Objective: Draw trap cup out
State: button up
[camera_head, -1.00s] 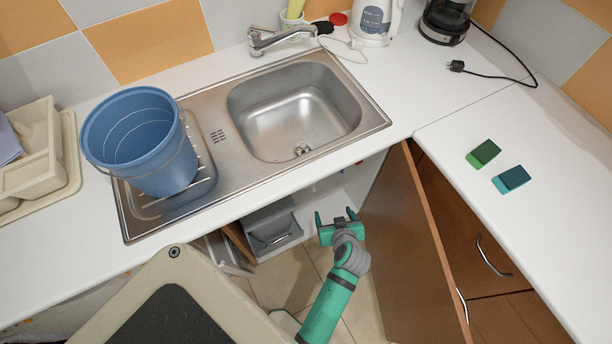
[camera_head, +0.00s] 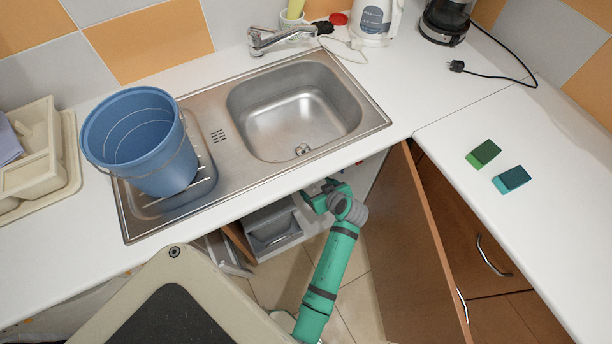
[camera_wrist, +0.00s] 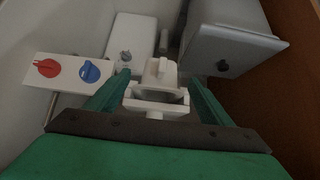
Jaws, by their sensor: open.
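In the wrist view a white, box-like plastic part (camera_wrist: 157,104), apparently the trap cup, lies between the green fingers of my gripper (camera_wrist: 160,78). A smaller white piece (camera_wrist: 160,72) sits just beyond it. The fingers are open, one on each side, with visible space between them and the white part. I cannot tell their exact depth relative to it. In the head view my gripper (camera_head: 328,192) reaches into the cabinet under the sink (camera_head: 295,110). Its fingertips are hidden by the counter edge, and the trap cup cannot be seen there.
A red knob (camera_wrist: 47,68) and a blue knob (camera_wrist: 90,71) are on the left in the wrist view. A grey box (camera_wrist: 232,50) stands to the right. The open brown cabinet door (camera_head: 412,240) is right of my arm. A grey bin (camera_head: 272,230) is to its left.

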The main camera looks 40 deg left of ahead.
aim_at(313, 186)
jog(key=shift+x, duration=2.35)
jog(key=shift+s, duration=0.1)
jog(key=c, duration=1.4)
